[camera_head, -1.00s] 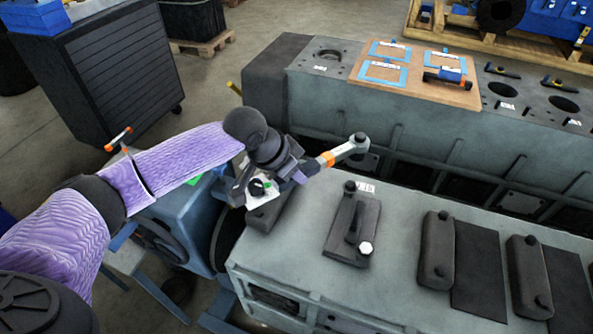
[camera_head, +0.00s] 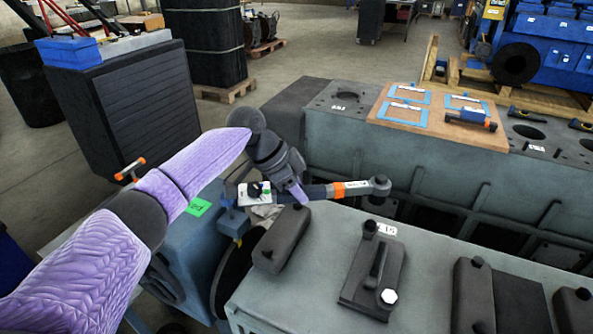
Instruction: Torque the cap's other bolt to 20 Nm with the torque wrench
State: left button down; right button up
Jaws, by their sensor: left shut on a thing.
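My left gripper (camera_head: 300,192) is shut on the torque wrench (camera_head: 350,188), which has a dark handle, an orange band and a grey ratchet head. It holds the wrench roughly level above the near grey engine block, with the head pointing right. The wrench head is apart from both bolts. My right gripper is out of view.
Other dark caps lie along the block, one at left (camera_head: 281,238) and one at right (camera_head: 473,295). A second grey block (camera_head: 345,130) behind carries a wooden board (camera_head: 384,108) with blue frames and a blue-handled tool. A black tool cabinet (camera_head: 125,115) stands at left.

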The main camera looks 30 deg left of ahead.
pick_arm(q)
jog(key=s+d+f+n+t+y+b, duration=0.1)
jog(key=s+d+f+n, duration=0.4)
jog(key=shift+d+f+t+y, duration=0.35)
jog(key=shift+d+t+y, duration=0.05)
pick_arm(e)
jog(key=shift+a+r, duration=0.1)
pick_arm(q)
jog(key=shift+p, duration=0.45)
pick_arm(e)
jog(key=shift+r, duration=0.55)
